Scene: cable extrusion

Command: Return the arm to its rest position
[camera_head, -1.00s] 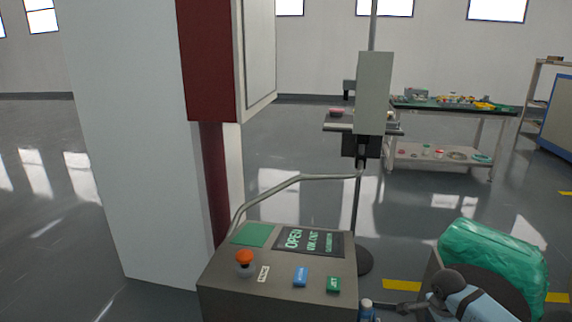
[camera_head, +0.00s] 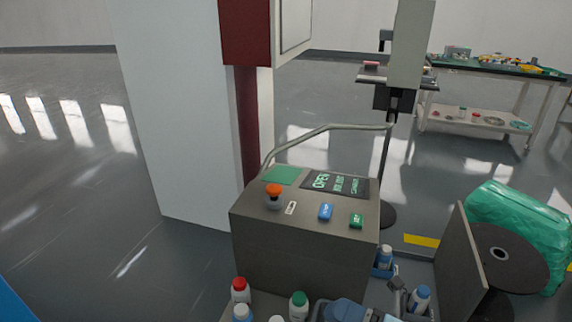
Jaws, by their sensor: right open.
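My right arm shows at the bottom edge, right of centre, as a blue and grey link. Its right gripper (camera_head: 397,287) is small and dark grey, low in front of the control box's right corner. It is open, and I see nothing between its fingers. Bottles crowd around it, so its outline is partly unclear. My left gripper is out of view.
A grey control box (camera_head: 300,252) with an orange knob (camera_head: 274,190) stands at centre. Bottles with red (camera_head: 240,290), green (camera_head: 299,304) and blue caps (camera_head: 420,298) stand low in front. A black reel (camera_head: 512,256) and green wrapped bundle (camera_head: 520,222) are at right.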

